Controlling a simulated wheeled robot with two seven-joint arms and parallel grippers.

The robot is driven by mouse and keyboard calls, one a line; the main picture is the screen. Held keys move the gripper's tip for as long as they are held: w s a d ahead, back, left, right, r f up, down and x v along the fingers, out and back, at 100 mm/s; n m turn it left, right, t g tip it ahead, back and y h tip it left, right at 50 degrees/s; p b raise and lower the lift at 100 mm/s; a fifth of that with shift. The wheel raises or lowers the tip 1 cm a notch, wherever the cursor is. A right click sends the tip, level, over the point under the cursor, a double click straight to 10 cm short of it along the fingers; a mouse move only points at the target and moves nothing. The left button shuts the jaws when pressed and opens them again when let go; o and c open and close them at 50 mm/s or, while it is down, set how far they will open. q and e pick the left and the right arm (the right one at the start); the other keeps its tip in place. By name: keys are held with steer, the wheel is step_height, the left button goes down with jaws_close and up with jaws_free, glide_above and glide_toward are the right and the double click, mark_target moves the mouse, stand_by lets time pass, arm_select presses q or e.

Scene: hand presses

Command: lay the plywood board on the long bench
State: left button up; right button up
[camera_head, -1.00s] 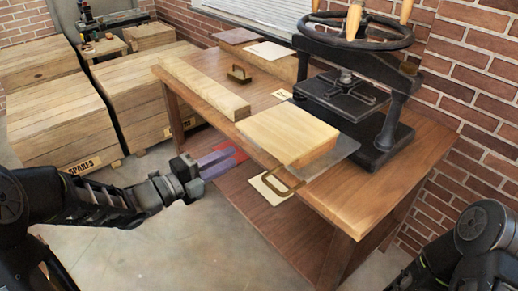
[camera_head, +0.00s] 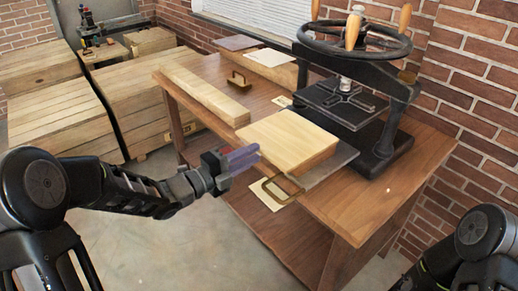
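A thick, pale wooden board (camera_head: 288,140), which looks like the plywood board, lies flat near the front edge of the brown bench (camera_head: 375,208).
A black hand press (camera_head: 345,108) with a large wheel stands behind the board. A long pale beam (camera_head: 203,92) and a small block with a brass handle (camera_head: 239,77) lie on the bench's left part. Wooden crates (camera_head: 60,115) stand at the left. The floor before the bench is clear.

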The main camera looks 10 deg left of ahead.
arm_select(q)
steer(key=b+x, duration=0.1)
steer(key=x, duration=0.1)
steer(key=shift+w+d, duration=0.15)
steer(key=shift+w, duration=0.1)
arm_select(e)
step_height(320, 180, down, 2)
steer(key=shift+f, duration=0.2)
arm_select(q)
jaws_close()
stand_by(0.7)
step_height(320, 180, up, 3)
arm_select(e)
steer(key=shift+r, duration=0.35)
arm_select(q)
steer(key=shift+s+r, duration=0.1)
